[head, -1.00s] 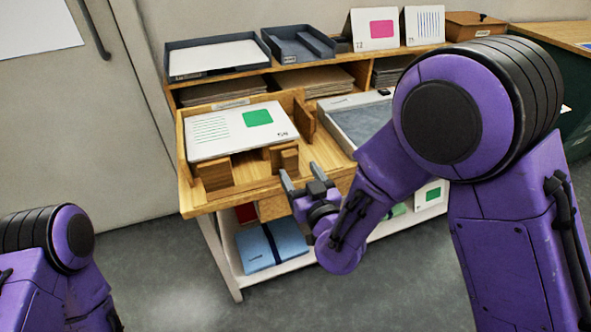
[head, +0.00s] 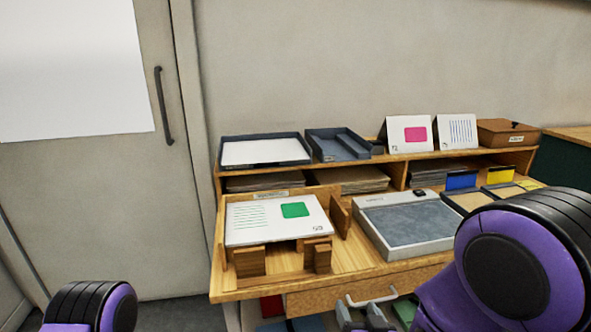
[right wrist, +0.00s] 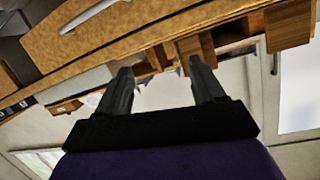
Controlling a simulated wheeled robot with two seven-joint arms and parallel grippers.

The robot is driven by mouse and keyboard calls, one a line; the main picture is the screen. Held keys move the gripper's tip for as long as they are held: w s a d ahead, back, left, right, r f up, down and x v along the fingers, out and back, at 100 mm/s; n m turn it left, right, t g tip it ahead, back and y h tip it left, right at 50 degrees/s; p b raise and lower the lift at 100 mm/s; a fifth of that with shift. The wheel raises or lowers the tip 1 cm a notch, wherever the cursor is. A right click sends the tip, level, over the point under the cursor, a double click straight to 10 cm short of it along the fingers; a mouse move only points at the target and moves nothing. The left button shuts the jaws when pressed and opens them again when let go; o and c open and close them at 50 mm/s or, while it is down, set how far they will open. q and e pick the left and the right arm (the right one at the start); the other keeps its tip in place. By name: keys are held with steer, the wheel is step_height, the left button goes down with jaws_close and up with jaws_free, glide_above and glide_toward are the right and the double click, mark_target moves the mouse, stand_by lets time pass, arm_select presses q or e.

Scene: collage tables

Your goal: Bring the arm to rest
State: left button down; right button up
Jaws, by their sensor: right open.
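My right gripper (head: 361,312) shows at the bottom edge of the head view, in front of the desk's drawer front and below the desktop edge. Its two fingers (right wrist: 158,72) are apart with nothing between them in the right wrist view. The purple right arm (head: 520,265) fills the lower right corner. Only a purple joint of my left arm (head: 118,308) shows at the lower left; the left gripper is out of view. A white card with a green square (head: 280,220) lies on the wooden holder (head: 225,265), apart from the right gripper.
A grey press-like board (head: 410,222) sits right of the holder. Dark trays (head: 335,145) and standing cards (head: 408,134) are on the upper shelf. The drawer front with a pale handle (head: 372,299) is close to the right gripper. A grey door (head: 110,200) stands left.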

steer(key=s+d+f+m+g+h+p, duration=0.1)
steer(key=s+d+f+m+g+h, duration=0.1)
steer(key=s+d+f+g, duration=0.4)
steer(key=s+d+f+m+g+h+p, duration=0.1)
steer(key=s+d+f+m, duration=0.2)
steer(key=s+d+f, duration=0.5)
steer(key=s+d+f+g+h, duration=0.1)
steer(key=s+f+g, duration=0.4)
steer(key=s, duration=0.9)
step_height(320, 180, down, 3)
steer(key=shift+s+f+m+h+p, duration=0.2)
steer(key=shift+m+h+p, duration=0.1)
steer(key=shift+h+p, duration=0.1)
steer(key=shift+d, duration=0.1)
